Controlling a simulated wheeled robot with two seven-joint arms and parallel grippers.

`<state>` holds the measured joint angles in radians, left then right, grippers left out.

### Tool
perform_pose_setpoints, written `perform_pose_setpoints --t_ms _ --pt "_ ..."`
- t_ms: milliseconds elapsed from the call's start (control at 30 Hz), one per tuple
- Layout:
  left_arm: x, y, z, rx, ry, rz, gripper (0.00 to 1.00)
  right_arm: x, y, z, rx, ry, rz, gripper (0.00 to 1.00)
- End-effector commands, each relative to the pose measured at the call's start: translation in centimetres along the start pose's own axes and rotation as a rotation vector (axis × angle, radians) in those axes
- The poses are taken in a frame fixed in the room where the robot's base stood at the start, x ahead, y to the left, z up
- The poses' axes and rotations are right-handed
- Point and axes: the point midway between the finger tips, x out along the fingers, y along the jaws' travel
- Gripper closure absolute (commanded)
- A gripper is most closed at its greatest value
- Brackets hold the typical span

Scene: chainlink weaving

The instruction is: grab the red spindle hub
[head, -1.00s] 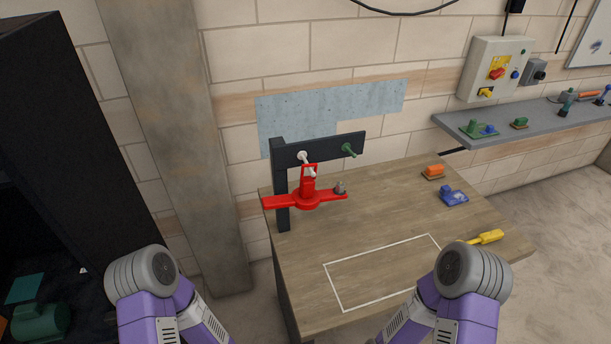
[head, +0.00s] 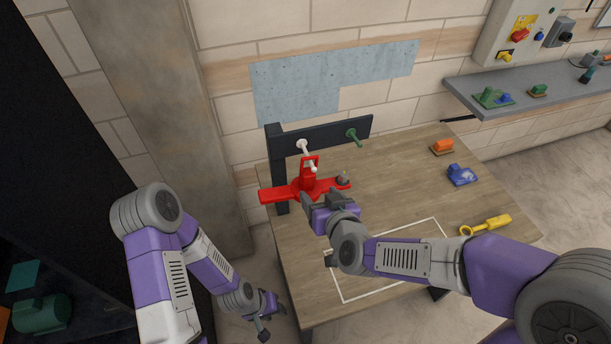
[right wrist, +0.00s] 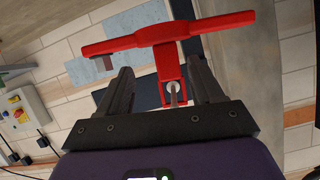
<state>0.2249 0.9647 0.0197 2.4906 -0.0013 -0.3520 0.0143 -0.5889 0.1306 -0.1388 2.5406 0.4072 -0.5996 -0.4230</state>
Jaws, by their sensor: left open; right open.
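The red spindle hub (head: 280,194) has two long flat arms and an upright bracket. It is at the dark rack at the table's back left, with the bracket by a white peg (head: 307,152). In the right wrist view the hub (right wrist: 168,72) spans the top, with its bracket between my spread fingers. My right gripper (head: 326,197) is open, just in front of the hub and partly covering its right arm; whether they touch I cannot tell. My left gripper (head: 271,316) is open and empty, low beside the table's left edge.
The rack (head: 276,155) also carries a green peg (head: 353,136). A grey knob stands on or behind the hub's right arm. An orange block (head: 442,147), a blue part (head: 461,175) and a yellow tool (head: 488,225) lie on the table's right. A white outline marks the front.

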Motion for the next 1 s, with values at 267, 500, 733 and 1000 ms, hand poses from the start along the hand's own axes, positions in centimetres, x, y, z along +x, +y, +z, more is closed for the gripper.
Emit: perform_pose_setpoints --t_ms 267,500,733,1000 --pt "0.7 -0.2 0.0 0.0 0.0 0.0 0.57 1.3 -0.5 -1.0 -0.006 0.036 -0.007 0.34" --pt "1.0 -0.4 0.0 0.0 0.0 0.0 0.57 4.0 -0.9 -1.1 -0.007 0.035 -0.007 0.34" --pt "1.3 -0.5 -0.1 0.0 0.0 0.0 0.57 6.7 -1.0 -1.2 -0.005 0.035 -0.007 0.34" --pt "1.3 -0.5 -0.1 0.0 0.0 0.0 0.57 7.0 -1.0 -1.3 -0.003 0.036 -0.008 0.34"
